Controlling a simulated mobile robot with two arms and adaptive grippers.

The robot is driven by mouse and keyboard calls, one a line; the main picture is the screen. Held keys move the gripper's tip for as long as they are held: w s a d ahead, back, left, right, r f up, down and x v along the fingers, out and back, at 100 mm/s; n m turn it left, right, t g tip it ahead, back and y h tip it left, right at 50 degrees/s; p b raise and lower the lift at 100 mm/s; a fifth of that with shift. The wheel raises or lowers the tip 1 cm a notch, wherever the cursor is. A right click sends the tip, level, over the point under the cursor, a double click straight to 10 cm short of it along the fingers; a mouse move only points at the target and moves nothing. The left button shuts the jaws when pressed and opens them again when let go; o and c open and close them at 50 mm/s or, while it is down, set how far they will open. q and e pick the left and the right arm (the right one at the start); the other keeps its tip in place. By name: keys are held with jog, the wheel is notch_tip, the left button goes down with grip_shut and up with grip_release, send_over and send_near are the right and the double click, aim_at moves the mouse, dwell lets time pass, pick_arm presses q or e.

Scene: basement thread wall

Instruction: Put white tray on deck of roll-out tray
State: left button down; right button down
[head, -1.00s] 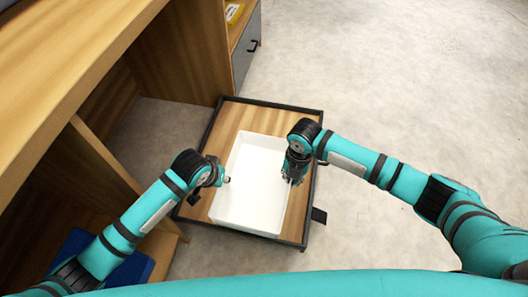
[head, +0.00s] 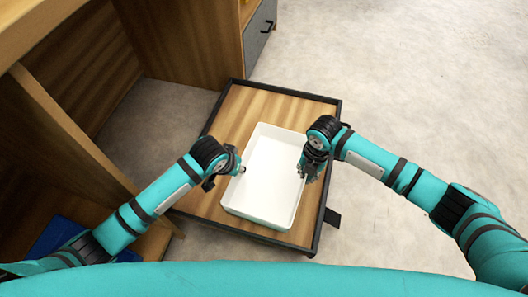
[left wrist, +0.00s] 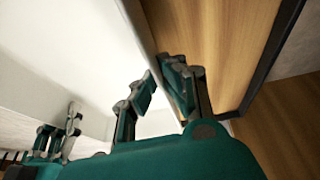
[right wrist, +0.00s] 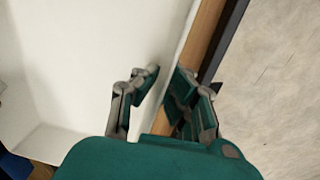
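The white tray (head: 262,180) is a shallow rectangular basin over the wooden deck of the roll-out tray (head: 268,104), inside its dark rim. I cannot tell whether it touches the deck. My left gripper (head: 241,171) is at the tray's left wall. In the left wrist view its fingers (left wrist: 163,80) straddle that wall and look closed on it. My right gripper (head: 303,175) is at the right wall. In the right wrist view its fingers (right wrist: 165,78) straddle that wall, one inside and one outside. The tray's underside is hidden.
A wooden cabinet (head: 182,45) with a grey drawer front (head: 258,38) stands behind the roll-out tray. A wooden shelf unit (head: 75,150) is close on the left, with a blue object (head: 58,236) low in it. Open concrete floor (head: 430,90) lies to the right.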

pick_arm(q)
jog(key=shift+f, duration=0.2)
pick_arm(e)
jog(key=shift+f, duration=0.25)
